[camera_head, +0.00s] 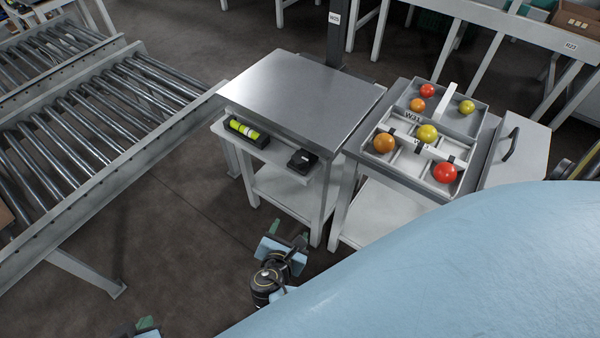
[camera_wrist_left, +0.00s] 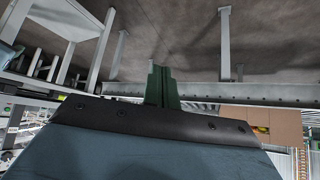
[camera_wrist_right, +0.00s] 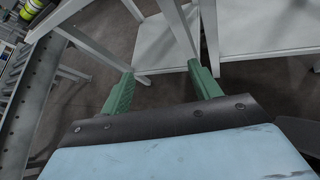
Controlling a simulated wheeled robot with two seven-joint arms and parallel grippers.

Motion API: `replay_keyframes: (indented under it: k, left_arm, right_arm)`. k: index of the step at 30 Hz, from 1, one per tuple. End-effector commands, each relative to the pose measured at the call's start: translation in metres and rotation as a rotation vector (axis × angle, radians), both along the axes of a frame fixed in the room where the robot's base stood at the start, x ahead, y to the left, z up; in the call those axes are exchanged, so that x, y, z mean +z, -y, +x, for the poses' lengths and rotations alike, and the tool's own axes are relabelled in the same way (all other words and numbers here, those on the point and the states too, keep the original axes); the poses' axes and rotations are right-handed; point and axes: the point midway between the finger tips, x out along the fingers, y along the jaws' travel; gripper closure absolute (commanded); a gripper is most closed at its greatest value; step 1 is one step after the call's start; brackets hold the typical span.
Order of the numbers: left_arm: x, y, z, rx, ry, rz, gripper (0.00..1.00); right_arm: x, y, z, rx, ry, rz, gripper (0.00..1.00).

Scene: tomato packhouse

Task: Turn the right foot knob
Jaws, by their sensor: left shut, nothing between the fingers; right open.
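A steel-topped stand (camera_head: 305,90) is in the middle of the head view. On its front ledge lie a yellow-green spirit level (camera_head: 246,131) in a dark holder and a small black block (camera_head: 303,161). I cannot make out a right foot knob for certain. My right gripper (camera_head: 284,243) is below the stand's front, apart from it; the right wrist view shows its green fingers (camera_wrist_right: 162,88) spread, with nothing between them, and the level (camera_wrist_right: 30,9) at the upper left. My left gripper (camera_head: 147,324) is at the bottom edge; its fingers (camera_wrist_left: 162,86) are together and empty in the left wrist view.
A roller conveyor (camera_head: 100,115) runs along the left. Right of the stand, a tray (camera_head: 468,123) with red, orange and yellow tomatoes sits on another table (camera_head: 400,203). A rail (camera_head: 500,22) stands behind. Dark floor (camera_head: 185,215) is open between conveyor and stand. My blue body covers the lower right.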

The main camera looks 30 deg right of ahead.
Motion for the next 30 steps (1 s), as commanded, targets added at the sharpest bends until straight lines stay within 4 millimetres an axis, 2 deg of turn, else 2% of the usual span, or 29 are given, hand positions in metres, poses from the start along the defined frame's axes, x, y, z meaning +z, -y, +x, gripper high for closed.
replay_keyframes:
  k: [1, 4, 9, 12, 20, 30]
  left_arm:
    - [0.001, 0.001, 0.004, 0.0, 0.038, -0.008, 1.0]
    - [0.024, 0.002, 0.005, -0.001, 0.094, -0.02, 1.0]
    - [0.055, 0.002, 0.003, -0.002, 0.16, -0.034, 1.0]
    - [0.064, 0.002, 0.001, -0.002, 0.178, -0.038, 1.0]
    - [0.083, 0.009, 0.013, -0.012, 0.292, -0.068, 1.0]
    - [0.13, 0.027, 0.039, -0.036, 0.61, -0.157, 1.0]
  right_arm:
    - [0.002, -0.001, 0.013, 0.009, 0.027, -0.092, 0.37]
    - [0.033, 0.001, 0.029, 0.005, 0.064, -0.277, 0.37]
    - [0.074, 0.003, 0.038, -0.037, 0.097, -0.487, 0.37]
    - [0.087, 0.004, 0.04, -0.055, 0.106, -0.547, 0.37]
    - [0.094, 0.02, 0.052, -0.065, 0.109, -0.574, 0.37]
    - [0.093, 0.063, 0.085, -0.064, 0.108, -0.573, 0.37]
